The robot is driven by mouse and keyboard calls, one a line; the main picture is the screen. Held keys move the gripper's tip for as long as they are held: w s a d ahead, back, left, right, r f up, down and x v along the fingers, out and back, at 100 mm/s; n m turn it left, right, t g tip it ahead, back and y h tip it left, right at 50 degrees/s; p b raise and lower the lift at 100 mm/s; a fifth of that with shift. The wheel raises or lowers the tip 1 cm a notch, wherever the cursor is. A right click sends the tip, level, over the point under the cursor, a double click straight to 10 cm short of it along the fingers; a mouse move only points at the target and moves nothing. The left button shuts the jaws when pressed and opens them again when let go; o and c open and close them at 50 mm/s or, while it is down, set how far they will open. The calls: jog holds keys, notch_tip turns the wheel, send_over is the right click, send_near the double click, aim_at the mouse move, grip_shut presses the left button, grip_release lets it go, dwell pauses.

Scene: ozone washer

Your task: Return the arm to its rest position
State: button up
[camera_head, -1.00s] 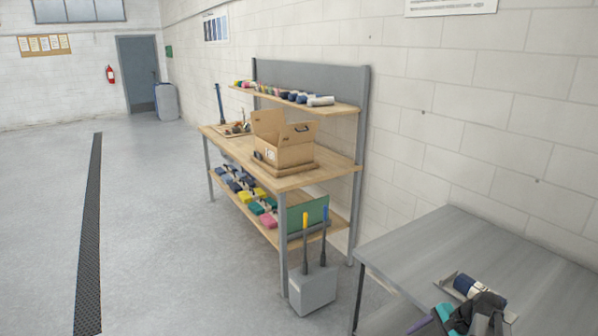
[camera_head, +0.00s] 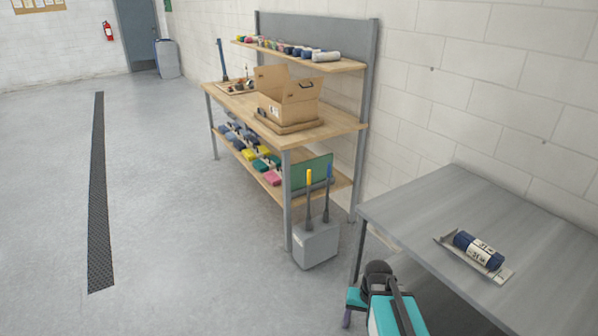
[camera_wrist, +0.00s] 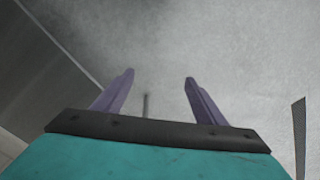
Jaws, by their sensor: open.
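My gripper (camera_wrist: 158,88) shows in the wrist view with its two purple fingers spread apart and nothing between them. In the head view my teal and dark arm is at the lower middle, just left of the metal table's front edge. A dark blue roll with a white label (camera_head: 478,250) lies on a flat grey plate (camera_head: 503,275) on the metal table, apart from my arm.
The grey metal table (camera_head: 440,205) is at the right. A wooden workbench (camera_head: 345,126) holds an open cardboard box (camera_head: 290,108), with rolls on its shelves. A grey bin with brush handles (camera_head: 318,245) stands at its near end. The floor (camera_head: 190,250) at left is open.

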jog(key=s+a+f+n+g+b, duration=0.2)
jog(key=s+f+g+b, duration=0.3)
jog(key=s+f, duration=2.1)
notch_tip(320, 180, down, 3)
jog(key=b, duration=0.5)
jog(key=shift+s+a+g+h, duration=0.2)
jog(key=shift+s+g+h, duration=0.2)
